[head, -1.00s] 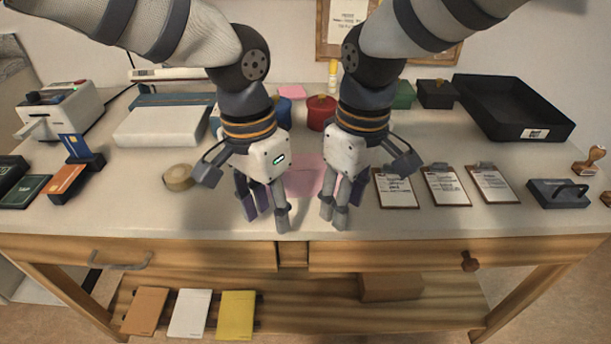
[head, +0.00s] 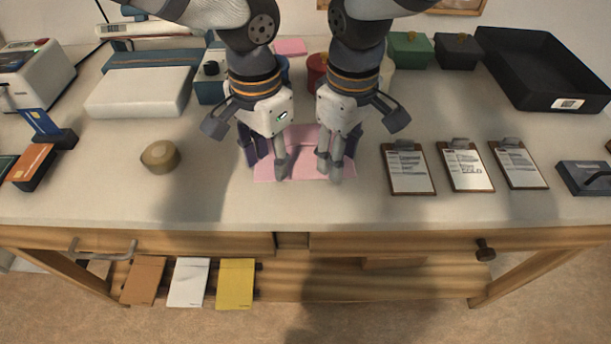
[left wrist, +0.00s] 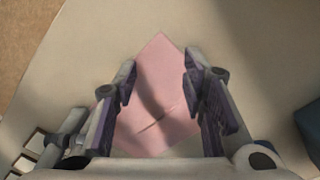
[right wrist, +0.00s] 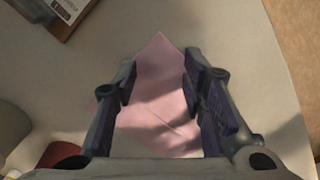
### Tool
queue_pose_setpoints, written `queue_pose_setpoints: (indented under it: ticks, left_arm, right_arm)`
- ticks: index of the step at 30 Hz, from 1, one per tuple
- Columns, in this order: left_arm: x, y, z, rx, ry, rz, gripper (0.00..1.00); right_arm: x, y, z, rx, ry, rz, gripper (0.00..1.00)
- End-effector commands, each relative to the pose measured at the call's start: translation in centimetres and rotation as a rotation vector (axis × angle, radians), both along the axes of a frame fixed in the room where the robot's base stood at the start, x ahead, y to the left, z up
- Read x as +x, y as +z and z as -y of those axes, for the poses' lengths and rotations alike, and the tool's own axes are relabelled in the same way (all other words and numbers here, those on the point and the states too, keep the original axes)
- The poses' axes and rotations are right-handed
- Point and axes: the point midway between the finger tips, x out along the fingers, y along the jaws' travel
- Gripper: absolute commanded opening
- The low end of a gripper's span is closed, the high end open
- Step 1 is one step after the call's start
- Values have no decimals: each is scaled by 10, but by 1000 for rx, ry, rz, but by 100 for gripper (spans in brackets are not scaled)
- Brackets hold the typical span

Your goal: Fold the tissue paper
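The pink tissue paper (head: 305,172) lies flat on the table in the middle of the head view, partly hidden by my two grippers. A crease line crosses it in both wrist views. My left gripper (head: 266,168) is over the paper's left part, fingers pointing down. In the left wrist view its fingers (left wrist: 158,82) are spread with the paper (left wrist: 160,60) below and between them. My right gripper (head: 329,170) is over the paper's right part. In the right wrist view its fingers (right wrist: 158,82) are also apart, with the paper (right wrist: 160,62) below. Neither gripper holds anything.
A black tray (head: 545,70), a white-and-blue box (head: 140,92) and red and green containers (head: 410,50) stand behind. The table front is clear.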

Motion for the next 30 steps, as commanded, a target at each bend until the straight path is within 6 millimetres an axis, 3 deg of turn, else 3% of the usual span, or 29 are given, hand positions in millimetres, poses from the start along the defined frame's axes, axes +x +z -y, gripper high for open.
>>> queue_pose_setpoints:
  ticks: [6,16,30]
  left_arm:
    - [-1,-11,0,0,0,-16,37]
    - [-2,-10,0,1,0,-16,0]
    - [-3,-11,-1,3,0,-20,0]
  right_arm:
    - [-1,-11,0,0,0,-16,37]
    - [-2,-10,0,-2,1,-18,0]
    - [-3,-12,1,-4,1,-22,0]
